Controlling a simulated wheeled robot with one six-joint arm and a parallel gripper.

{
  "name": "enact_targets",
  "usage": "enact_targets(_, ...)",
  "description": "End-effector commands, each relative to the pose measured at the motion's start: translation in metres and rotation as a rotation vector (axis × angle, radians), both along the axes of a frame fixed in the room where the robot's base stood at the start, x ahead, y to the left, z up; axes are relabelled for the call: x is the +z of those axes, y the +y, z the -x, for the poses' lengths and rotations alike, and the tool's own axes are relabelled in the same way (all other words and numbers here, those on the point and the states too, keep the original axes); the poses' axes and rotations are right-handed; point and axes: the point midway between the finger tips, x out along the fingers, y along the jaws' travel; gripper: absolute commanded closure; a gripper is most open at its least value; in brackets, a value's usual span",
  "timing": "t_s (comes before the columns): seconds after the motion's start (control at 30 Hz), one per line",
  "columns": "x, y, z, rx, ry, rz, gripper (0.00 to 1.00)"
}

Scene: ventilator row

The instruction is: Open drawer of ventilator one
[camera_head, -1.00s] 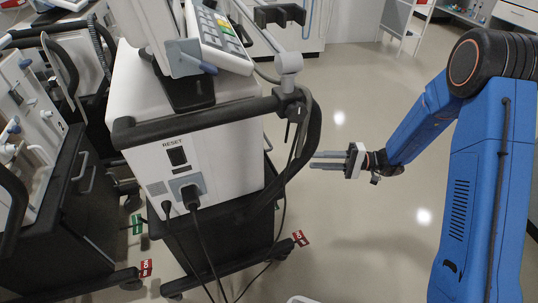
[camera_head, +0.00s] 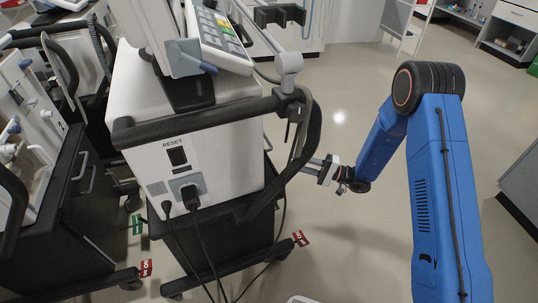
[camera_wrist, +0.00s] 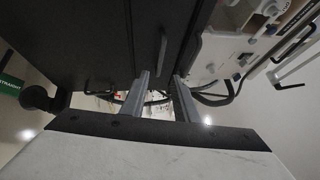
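The nearest ventilator (camera_head: 190,160) is a white unit marked RESET on a black cart (camera_head: 235,235), with a black handle bar around it. The side of the cart facing my gripper is hidden in the head view. In the wrist view a dark cabinet (camera_wrist: 90,50) stands close ahead and fills the upper middle. A slim handle-like bar shows near the fingers, but I cannot tell whether it touches them. My gripper (camera_head: 314,166) is just right of the ventilator's handle bar, its fingertips partly hidden by it. In the wrist view its two grey fingers (camera_wrist: 162,95) are apart.
Another ventilator with a black cart (camera_head: 85,200) and side handles stands at the left. A black cable hangs from the handle bar beside my gripper. Red and green tags mark the cart feet.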

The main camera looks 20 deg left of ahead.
Motion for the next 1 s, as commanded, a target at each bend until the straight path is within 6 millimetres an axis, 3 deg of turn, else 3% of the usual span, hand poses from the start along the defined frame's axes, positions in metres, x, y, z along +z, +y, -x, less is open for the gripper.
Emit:
enact_targets(0.4, 0.012, 0.073, 0.01, 0.003, 0.0, 0.0, 0.72)
enact_targets(0.6, 0.017, 0.1, 0.013, 0.003, -0.001, -0.001, 0.72)
enact_targets(1.0, 0.019, 0.115, 0.015, 0.0, 0.0, 0.0, 0.72)
